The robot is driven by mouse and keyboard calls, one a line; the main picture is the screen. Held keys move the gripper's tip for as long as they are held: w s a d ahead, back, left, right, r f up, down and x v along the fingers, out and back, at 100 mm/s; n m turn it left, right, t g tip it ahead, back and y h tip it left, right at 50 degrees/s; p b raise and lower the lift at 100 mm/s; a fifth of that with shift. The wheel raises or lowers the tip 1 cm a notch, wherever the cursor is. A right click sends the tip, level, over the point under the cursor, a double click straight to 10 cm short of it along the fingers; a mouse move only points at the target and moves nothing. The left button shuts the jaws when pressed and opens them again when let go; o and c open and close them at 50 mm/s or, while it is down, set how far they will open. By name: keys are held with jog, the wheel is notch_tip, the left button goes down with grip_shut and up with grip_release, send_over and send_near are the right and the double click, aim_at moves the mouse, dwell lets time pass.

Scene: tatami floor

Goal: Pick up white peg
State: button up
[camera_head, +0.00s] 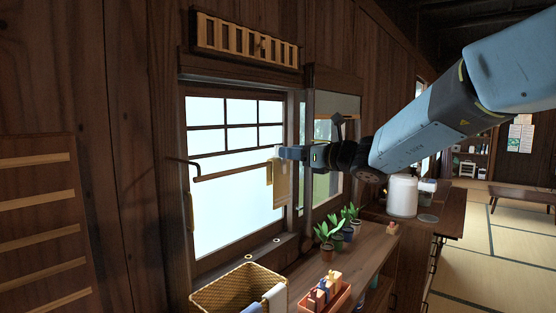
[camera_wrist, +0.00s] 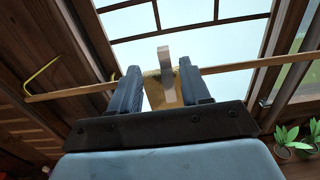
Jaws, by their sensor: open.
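A pale peg (camera_wrist: 165,58), whitish grey in the wrist view, stands upright at a yellowish cloth (camera_wrist: 153,92) that hangs over a wooden rod (camera_wrist: 88,90). In the head view the cloth (camera_head: 280,188) hangs at the rod's (camera_head: 232,171) right end, and the peg's pale top (camera_head: 277,151) shows just left of my gripper (camera_head: 291,153). My gripper is open. In the wrist view its two dark fingers (camera_wrist: 160,76) stand to the left and right of the peg and cloth, with gaps on both sides. I cannot tell how deep the peg is between them.
A bright window (camera_head: 225,200) is behind the rod. Below are a wicker basket (camera_head: 215,292) with cloths, an orange-red tray (camera_head: 338,301) holding several small items, and potted plants (camera_head: 337,237) on a wooden counter. A white cylinder (camera_head: 402,196) stands farther right.

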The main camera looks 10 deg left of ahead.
jog(key=shift+w+r+x, duration=0.15)
jog(key=shift+r+x, duration=0.05)
jog(key=shift+x, duration=1.3)
jog(key=shift+w+r+x, duration=0.15)
jog(key=shift+r+x, duration=0.05)
jog(key=shift+x, duration=1.3)
jog(key=shift+d, duration=0.2)
grip_shut()
